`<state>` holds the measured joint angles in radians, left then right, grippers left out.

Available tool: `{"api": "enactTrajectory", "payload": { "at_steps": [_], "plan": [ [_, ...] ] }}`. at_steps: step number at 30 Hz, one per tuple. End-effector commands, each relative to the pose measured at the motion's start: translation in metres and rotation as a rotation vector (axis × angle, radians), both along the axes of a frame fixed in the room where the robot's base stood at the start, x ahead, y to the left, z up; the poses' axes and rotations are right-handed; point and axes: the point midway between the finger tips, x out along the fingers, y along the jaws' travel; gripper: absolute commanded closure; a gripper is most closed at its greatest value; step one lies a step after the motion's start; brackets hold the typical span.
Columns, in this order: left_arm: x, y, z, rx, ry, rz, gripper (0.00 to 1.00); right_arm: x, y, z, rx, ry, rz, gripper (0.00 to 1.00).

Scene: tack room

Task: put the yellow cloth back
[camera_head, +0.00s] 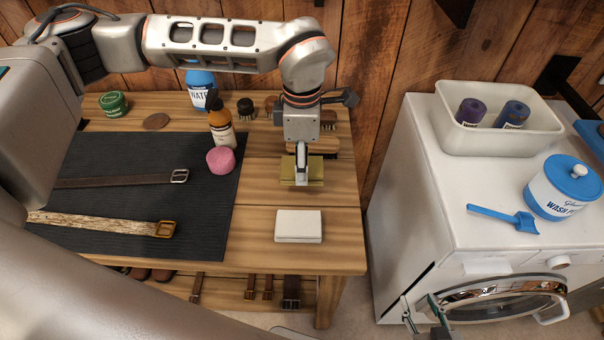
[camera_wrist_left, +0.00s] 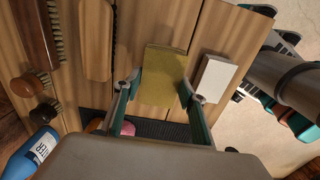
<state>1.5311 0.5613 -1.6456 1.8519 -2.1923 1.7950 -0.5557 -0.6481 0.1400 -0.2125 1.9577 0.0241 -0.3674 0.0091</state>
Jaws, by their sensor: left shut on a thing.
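The yellow cloth (camera_head: 311,171) is a folded olive-yellow pad at the right part of the wooden bench. My left gripper (camera_head: 301,177) comes down on it from above and is shut on it. In the left wrist view the cloth (camera_wrist_left: 164,72) sits between the two fingers of the left gripper (camera_wrist_left: 161,92). I cannot tell whether it touches the bench top or hangs just above it. My right gripper (camera_head: 424,309) shows at the lower edge, in front of the washing machine, with its fingers apart and nothing between them.
A folded white cloth (camera_head: 298,227) lies on the bench (camera_head: 265,200) nearer me. A dark mat (camera_head: 110,200) holds two belts and a pink sponge (camera_head: 220,160). Brushes and bottles stand behind. The washing machine (camera_head: 420,200) carries a white bin (camera_head: 480,140) and blue-lidded tub (camera_head: 560,190).

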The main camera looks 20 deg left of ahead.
Motion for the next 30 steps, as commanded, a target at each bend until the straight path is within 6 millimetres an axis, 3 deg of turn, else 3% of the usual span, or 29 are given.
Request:
{"api": "enactTrajectory", "payload": {
  "at_steps": [5, 13, 25, 26, 27, 30],
  "plan": [
    [0.0, 0.0, -0.01, 0.0, 0.001, -0.001, 0.8, 0.0, 0.0, 0.001, 0.0, 0.0, 0.0, 0.6],
    [-0.001, 0.0, -0.045, 0.0, 0.002, -0.001, 0.8, 0.001, 0.0, 0.005, 0.001, -0.004, 0.0, 0.6],
    [0.0, 0.0, -0.051, 0.0, -0.001, -0.001, 0.8, 0.002, 0.0, 0.004, 0.002, -0.007, 0.0, 0.6],
    [0.0, 0.0, -0.051, 0.0, -0.001, -0.001, 0.57, 0.002, 0.0, 0.004, 0.002, -0.007, 0.0, 0.6],
    [0.0, 0.0, -0.05, 0.0, -0.001, -0.001, 0.46, 0.002, 0.0, 0.004, 0.001, -0.006, 0.0, 0.6],
    [0.0, 0.0, -0.05, 0.0, -0.001, -0.001, 0.42, 0.001, 0.0, 0.004, 0.001, -0.005, 0.0, 0.6]
  ]
}}
